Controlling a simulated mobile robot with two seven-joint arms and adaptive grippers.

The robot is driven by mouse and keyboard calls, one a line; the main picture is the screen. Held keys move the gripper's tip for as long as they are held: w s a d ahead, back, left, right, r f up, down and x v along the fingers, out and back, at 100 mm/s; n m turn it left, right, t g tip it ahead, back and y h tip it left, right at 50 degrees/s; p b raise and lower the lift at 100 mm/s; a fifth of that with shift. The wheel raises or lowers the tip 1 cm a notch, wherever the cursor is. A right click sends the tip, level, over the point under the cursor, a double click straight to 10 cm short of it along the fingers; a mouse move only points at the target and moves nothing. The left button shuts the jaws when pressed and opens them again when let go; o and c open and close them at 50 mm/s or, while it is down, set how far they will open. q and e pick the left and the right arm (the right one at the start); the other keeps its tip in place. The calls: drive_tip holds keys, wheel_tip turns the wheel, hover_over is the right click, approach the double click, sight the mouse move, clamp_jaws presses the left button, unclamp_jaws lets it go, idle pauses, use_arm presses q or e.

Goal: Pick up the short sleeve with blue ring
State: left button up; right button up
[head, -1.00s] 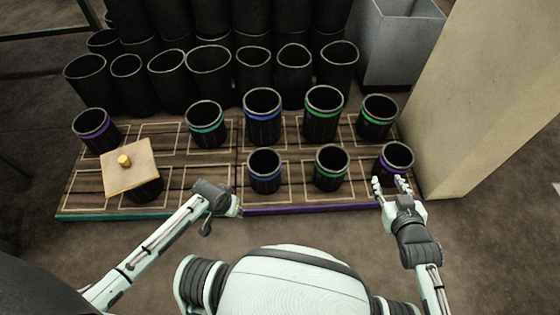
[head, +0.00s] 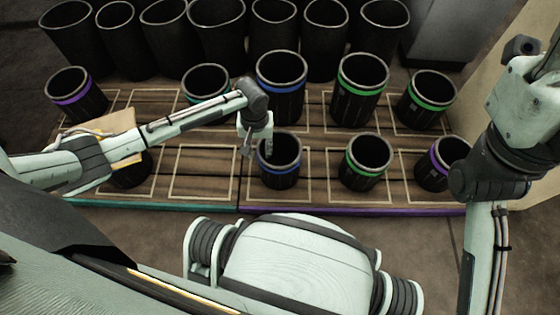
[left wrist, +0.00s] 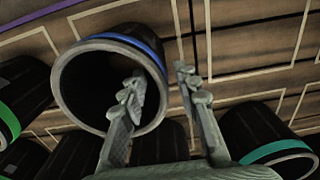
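The short sleeve with the blue ring (head: 279,172) stands upright in the front row of the wooden board in the head view. In the left wrist view, the blue-ringed sleeve (left wrist: 143,44) shows its open mouth. My left gripper (head: 254,151) is at this sleeve's left rim. In the left wrist view the gripper (left wrist: 158,77) is open. One finger overlaps the mouth and the other is outside over the wood, with the rim between them. How deep the fingers reach is unclear. My right gripper is out of view; only its arm shows at the right.
A taller blue-ringed sleeve (head: 281,88) stands behind. Green-ringed sleeves (head: 365,166) and a purple-ringed one (head: 436,172) stand to the right. A teal-ringed sleeve (head: 206,82) is partly behind my left arm. Black sleeves (head: 216,28) line the back. A cardboard-coloured block (head: 118,123) is at left.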

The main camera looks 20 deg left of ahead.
use_arm(q)
drive_tip(key=f, duration=0.2)
drive_tip(key=f+b, duration=0.1)
drive_tip(key=f, duration=0.1)
drive_tip(key=shift+w+a+b, duration=0.15)
drive_tip(key=shift+w+b, duration=0.05)
drive_tip(key=shift+b, duration=0.1)
clamp_jaws()
drive_tip(key=shift+r, duration=0.1)
